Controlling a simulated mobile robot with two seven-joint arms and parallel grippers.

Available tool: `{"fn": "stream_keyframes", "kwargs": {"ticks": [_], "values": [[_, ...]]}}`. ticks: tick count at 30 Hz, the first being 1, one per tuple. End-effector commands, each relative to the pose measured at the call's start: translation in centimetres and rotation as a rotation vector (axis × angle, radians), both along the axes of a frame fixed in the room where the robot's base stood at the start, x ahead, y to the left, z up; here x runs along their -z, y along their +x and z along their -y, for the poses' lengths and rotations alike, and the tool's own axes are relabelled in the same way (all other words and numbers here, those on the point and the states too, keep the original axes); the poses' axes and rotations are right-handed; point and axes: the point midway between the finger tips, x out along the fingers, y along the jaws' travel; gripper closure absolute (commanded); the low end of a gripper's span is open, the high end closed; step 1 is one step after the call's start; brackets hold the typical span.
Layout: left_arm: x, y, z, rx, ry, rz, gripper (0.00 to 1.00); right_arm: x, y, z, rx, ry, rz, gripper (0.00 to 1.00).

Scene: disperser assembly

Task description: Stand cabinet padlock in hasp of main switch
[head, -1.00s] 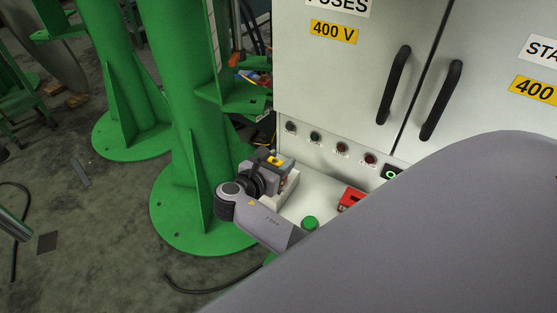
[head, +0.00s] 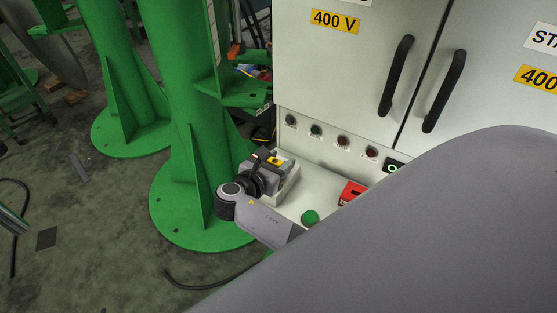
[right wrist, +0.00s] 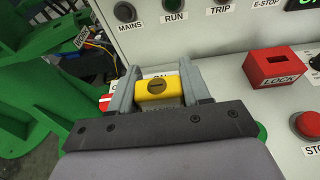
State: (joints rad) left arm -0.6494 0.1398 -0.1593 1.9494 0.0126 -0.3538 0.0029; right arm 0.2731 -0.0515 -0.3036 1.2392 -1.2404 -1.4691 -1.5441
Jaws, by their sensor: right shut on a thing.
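The padlock (right wrist: 157,88) shows as a yellow block with a slotted round keyway facing the right wrist camera. My right gripper (right wrist: 161,76) is shut on it, one grey finger on each side. In the head view the padlock is a small yellow patch (head: 274,160) in my right gripper (head: 266,168), over the left end of the cabinet's ledge. A bit of red and white (right wrist: 104,101) shows left of the fingers, perhaps part of the main switch. The shackle and hasp are hidden, so I cannot tell whether they meet.
The grey cabinet (head: 310,65) rises behind the ledge, with a row of lamps (head: 343,140). A red LOCK box (right wrist: 280,68) and a red stop button (right wrist: 308,124) stand to the right. A green column (head: 185,120) is close on the left.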

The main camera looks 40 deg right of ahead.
Motion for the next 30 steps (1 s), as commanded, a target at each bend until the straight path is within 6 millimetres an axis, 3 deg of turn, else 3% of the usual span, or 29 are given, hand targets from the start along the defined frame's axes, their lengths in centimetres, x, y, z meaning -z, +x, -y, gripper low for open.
{"fn": "stream_keyframes", "kwargs": {"ticks": [19,20,22,30], "values": [[0.54,0.01,0.0,0.0,0.0,0.0,0.47,1.04,-0.01,0.01,0.0,0.001,0.0,0.89],[0.54,0.01,0.0,0.0,0.0,0.0,0.47,1.05,-0.02,0.01,0.0,0.001,0.0,0.47],[0.54,0.01,-0.01,0.0,0.0,0.0,0.47,1.06,-0.03,0.01,0.0,0.001,0.0,0.24],[0.54,0.01,-0.01,0.0,0.0,0.0,0.47,1.05,-0.03,0.0,0.001,0.0,-0.002,0.23]]}}
